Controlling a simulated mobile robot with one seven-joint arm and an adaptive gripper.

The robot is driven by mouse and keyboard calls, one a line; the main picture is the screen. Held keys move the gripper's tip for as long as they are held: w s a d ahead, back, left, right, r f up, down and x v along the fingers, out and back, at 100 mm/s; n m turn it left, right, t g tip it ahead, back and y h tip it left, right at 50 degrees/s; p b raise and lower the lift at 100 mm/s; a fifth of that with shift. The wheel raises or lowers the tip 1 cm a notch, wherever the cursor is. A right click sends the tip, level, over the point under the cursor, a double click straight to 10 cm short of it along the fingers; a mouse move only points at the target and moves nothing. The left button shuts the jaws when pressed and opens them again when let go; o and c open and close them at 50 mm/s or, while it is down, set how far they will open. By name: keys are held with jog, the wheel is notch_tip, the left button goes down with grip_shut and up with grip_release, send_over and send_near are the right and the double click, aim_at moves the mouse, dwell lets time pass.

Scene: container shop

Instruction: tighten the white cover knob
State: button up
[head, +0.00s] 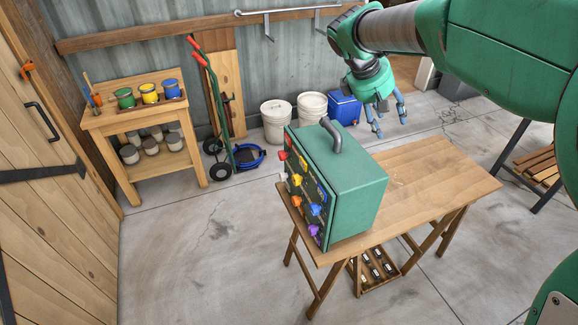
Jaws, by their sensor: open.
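A green box (347,190) with a grey handle on top stands on a wooden table (430,180). Its left face carries several coloured knobs, among them red, yellow, orange, blue and purple. A small whitish knob (283,177) shows at the face's far left edge; the face is seen at a steep angle, so its seating cannot be told. My gripper (391,126) is open and empty, pointing down above and behind the box, to the right of its handle. It is apart from the box and the knobs.
The table top right of the box is clear. A crate (376,283) sits under the table. Behind stand two white buckets (276,122), a blue cooler (344,108), a green hand truck (222,125) and a bench with paint cans (140,122). Open floor lies left of the table.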

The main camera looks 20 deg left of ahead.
jog(key=w+a+f+n+t, duration=0.1)
jog(key=a+f, duration=0.4)
jog(key=a, duration=0.5)
jog(key=w+a+f+n+t+h, duration=0.1)
jog(key=w+a+f+n, duration=0.3)
jog(key=a, duration=0.5)
jog(key=w+a+f+n+h, duration=0.1)
jog(key=w+a+f+n, duration=0.1)
jog(key=a+f, duration=0.6)
jog(key=shift+w+a+t, duration=0.2)
jog(key=shift+w+a, duration=0.2)
jog(key=shift+a, duration=0.25)
jog(key=shift+w+a+t, duration=0.2)
jog(key=shift+w+a, duration=0.2)
jog(key=shift+a, duration=0.25)
jog(key=s+a+f+n+t+h+b, duration=0.1)
jog(key=s+a+f+n, duration=0.15)
jog(key=a+f, duration=0.7)
jog(key=n+t+h, duration=0.1)
jog(key=n+t, duration=0.1)
send_near(282, 177)
jog(key=a, duration=0.1)
jog(key=s+a, duration=0.1)
jog(key=a, duration=0.1)
jog(key=s+a, duration=0.1)
jog(key=shift+s+a+b, duration=0.15)
jog(key=shift+b, duration=0.2)
jog(key=x, duration=1.4)
jog(key=shift+s, duration=0.1)
